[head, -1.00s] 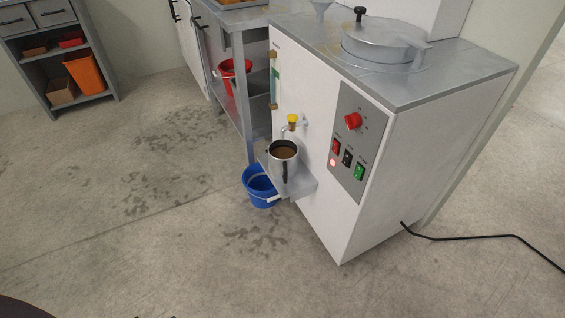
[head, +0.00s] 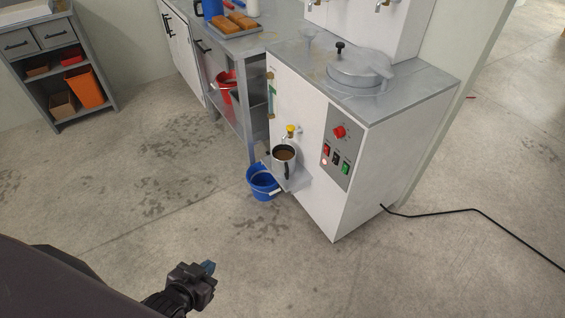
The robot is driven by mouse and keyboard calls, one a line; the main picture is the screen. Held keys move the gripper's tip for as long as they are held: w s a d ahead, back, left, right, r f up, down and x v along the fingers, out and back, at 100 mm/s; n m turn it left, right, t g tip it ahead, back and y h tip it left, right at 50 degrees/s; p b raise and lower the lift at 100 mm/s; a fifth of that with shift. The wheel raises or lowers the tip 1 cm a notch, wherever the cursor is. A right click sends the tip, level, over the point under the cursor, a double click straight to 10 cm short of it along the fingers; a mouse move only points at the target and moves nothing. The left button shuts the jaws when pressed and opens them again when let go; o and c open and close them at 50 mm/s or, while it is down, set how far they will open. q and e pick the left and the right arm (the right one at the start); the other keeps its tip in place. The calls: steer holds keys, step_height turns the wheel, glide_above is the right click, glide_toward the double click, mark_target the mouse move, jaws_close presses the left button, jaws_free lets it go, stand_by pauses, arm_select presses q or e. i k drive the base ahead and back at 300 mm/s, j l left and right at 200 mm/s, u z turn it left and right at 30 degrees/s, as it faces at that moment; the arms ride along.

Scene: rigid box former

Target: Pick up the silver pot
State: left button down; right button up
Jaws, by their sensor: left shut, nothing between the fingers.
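The silver pot (head: 278,162) stands upright on a small grey shelf (head: 298,179) on the front of a white machine, under a tap with a yellow knob (head: 291,129). It holds brown liquid and has a black rim and a dark handle on its near right side. My left gripper (head: 208,268) is at the bottom of the head view, in front of and to the left of the machine, well apart from the pot. It is shut and empty. My right gripper is not in view.
The white machine (head: 297,192) has a red knob, switches and a lid on top. A blue bucket (head: 262,185) is below the shelf. A black cable (head: 440,212) lies on the floor at right. Open floor lies between my arm and the machine.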

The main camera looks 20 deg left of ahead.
mark_target(284, 157)
steer(key=i+j+z, duration=0.25)
steer(key=j, duration=1)
steer(key=i+j+z, duration=0.2)
steer(key=j, duration=1.1)
steer(key=j+z, duration=0.25)
steer(key=j, duration=1)
